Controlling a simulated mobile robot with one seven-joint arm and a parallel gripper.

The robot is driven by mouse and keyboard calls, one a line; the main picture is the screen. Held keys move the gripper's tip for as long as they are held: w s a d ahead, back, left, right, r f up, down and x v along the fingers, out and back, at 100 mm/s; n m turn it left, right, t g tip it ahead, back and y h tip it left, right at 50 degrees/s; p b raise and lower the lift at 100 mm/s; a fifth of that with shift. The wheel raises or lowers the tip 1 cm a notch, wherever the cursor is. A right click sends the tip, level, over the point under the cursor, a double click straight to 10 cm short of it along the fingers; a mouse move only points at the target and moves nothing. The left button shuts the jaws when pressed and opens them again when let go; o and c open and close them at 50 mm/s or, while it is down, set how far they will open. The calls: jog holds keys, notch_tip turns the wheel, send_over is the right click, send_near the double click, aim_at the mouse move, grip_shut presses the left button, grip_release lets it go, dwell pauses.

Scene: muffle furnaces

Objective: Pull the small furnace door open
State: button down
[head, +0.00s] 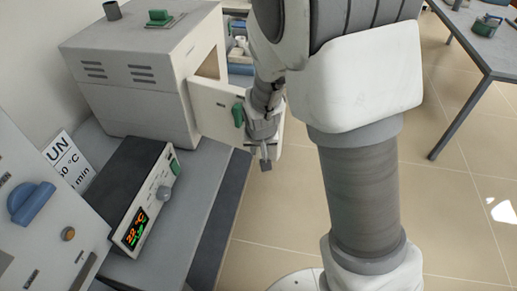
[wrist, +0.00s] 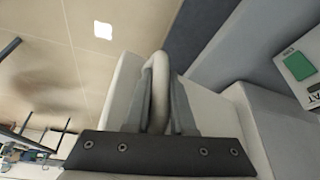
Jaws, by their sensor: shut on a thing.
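The small furnace (head: 140,75) is a pale grey box on the bench at the upper left of the head view. A green piece (head: 238,115) is on the door's face. My gripper (head: 265,162) is at the door's outer end, partly hidden by my arm. In the wrist view, my gripper (wrist: 158,110) is shut on the rounded beige-grey door handle (wrist: 159,75), with a dark finger on each side. The door (wrist: 122,85) shows behind the handle.
A control box (head: 145,195) with a lit display stands on the bench (head: 185,235) in front of the furnace. A sign (head: 68,160) and a unit with a blue handle (head: 30,203) are at left. A table (head: 485,45) stands far right. Tiled floor (head: 455,215) is clear.

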jog(key=shift+s+d+f, duration=0.15)
jog(key=shift+s+d, duration=0.15)
jog(key=shift+d, duration=0.1)
jog(key=c, duration=0.8)
grip_release()
jog(key=shift+c, duration=0.2)
jog(key=shift+o, duration=0.4)
jog(key=shift+a, duration=0.1)
jog(key=shift+s+a+r, duration=0.1)
jog(key=shift+r, duration=0.5)
jog(key=p+v, duration=0.4)
jog(key=v, duration=1.2)
jog(key=shift+r+p, duration=0.2)
jog(key=shift+p, duration=0.2)
jog(key=s+d+r+t, duration=0.1)
jog(key=s+d+r, duration=0.8)
jog(key=s, duration=0.5)
notch_tip(320, 180, up, 2)
jog(key=shift+s+d+r, duration=0.2)
jog(key=shift+s+d, duration=0.05)
jog(key=shift+d, duration=0.15)
